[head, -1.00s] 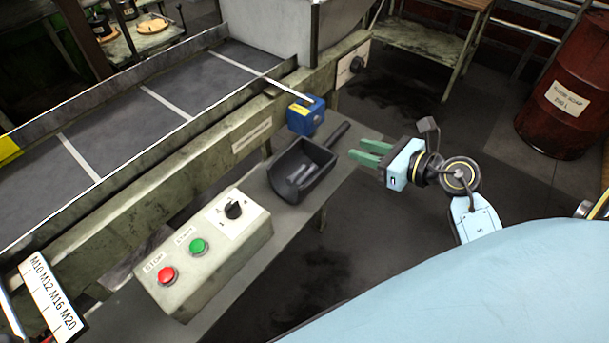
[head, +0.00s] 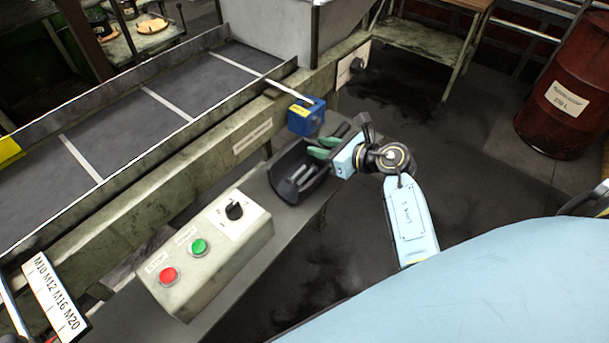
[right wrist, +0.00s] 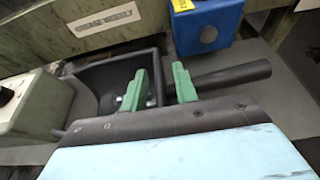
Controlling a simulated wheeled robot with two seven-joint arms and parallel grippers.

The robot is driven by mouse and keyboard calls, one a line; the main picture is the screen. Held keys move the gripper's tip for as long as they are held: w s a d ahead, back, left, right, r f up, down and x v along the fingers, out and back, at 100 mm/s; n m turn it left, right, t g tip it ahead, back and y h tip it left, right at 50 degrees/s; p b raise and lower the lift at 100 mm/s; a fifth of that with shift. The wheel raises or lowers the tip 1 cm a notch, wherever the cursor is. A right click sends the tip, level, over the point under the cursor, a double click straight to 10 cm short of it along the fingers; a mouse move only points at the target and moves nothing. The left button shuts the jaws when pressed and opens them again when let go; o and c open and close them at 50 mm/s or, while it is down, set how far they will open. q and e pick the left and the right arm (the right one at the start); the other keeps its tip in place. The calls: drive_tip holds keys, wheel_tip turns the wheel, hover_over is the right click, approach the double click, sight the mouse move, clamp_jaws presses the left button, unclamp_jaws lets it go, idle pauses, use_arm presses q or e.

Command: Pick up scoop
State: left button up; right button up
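The black scoop (head: 290,187) lies on the narrow bench, its handle pointing to the back right; it also shows in the right wrist view (right wrist: 95,80). Some grey pieces show inside its pan. My right gripper (head: 323,147) is open above the rear of the scoop. In the right wrist view its green fingers (right wrist: 160,84) are apart, one over the back of the pan and one in front of the handle (right wrist: 235,75). I cannot tell whether they touch the scoop.
A control box (head: 205,255) with red and green buttons stands on the bench (head: 250,270), close to the pan. A blue block (head: 306,117) sits just behind the scoop on the conveyor frame side. A red drum (head: 568,105) stands far right.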

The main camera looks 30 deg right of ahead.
drive_tip(key=shift+w+a+f, duration=0.15)
drive_tip(key=shift+w+f, duration=0.1)
drive_tip(key=shift+w, duration=0.25)
clamp_jaws()
drive_tip(key=shift+r, duration=0.1)
idle(1.0)
